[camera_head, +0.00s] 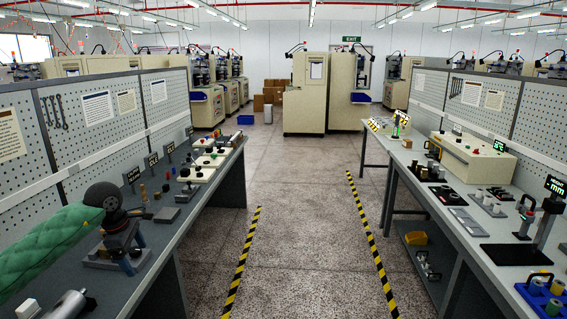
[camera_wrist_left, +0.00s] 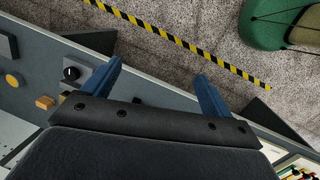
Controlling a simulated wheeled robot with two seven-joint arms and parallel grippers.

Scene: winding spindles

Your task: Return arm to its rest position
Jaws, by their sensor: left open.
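My left arm comes in from the left in a green quilted sleeve. My left gripper (camera_head: 134,255) hangs over the left workbench (camera_head: 185,222) near its aisle-side edge, with its blue fingers pointing down. The left wrist view shows the two blue fingers of the gripper (camera_wrist_left: 158,88) spread apart with nothing between them. The bench edge and the floor show beyond them. My right arm and gripper are not in view.
A metal cylinder (camera_head: 72,305) lies at the front left. A clear aisle (camera_head: 300,220) with striped tape separates it from the right workbench (camera_head: 440,212). Machines (camera_head: 305,98) stand behind.

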